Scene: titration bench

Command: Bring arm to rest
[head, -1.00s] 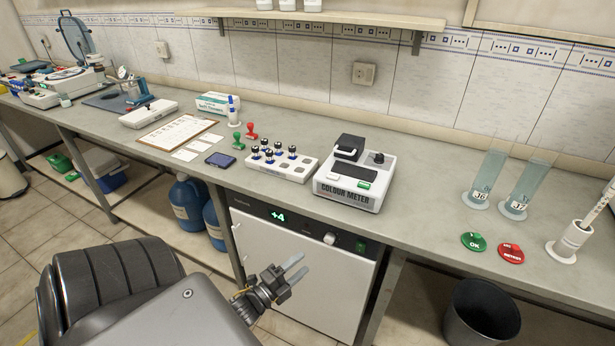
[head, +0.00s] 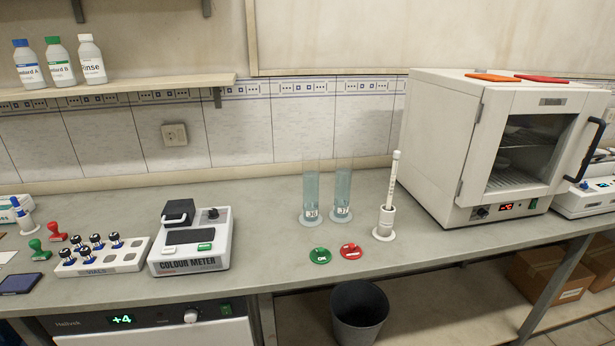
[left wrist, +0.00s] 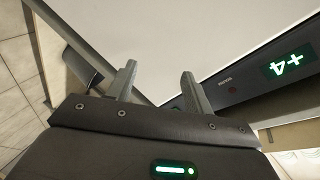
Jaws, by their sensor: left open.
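My left gripper (left wrist: 158,88) shows in the left wrist view with its two fingers apart and nothing between them. Beyond the fingers is the white door of the under-bench unit (left wrist: 180,30) with the green "+4" display. That unit also shows in the head view (head: 160,335) at the bottom left. Neither of my arms shows in the head view now. My right gripper is in no view.
On the bench stand a vial rack (head: 126,259), a colour meter (head: 190,262), two cylinders with blue liquid (head: 311,195), green (head: 320,256) and red (head: 350,251) discs, and an oven (head: 490,140). A bin (head: 359,318) stands below. Bench space before the oven is clear.

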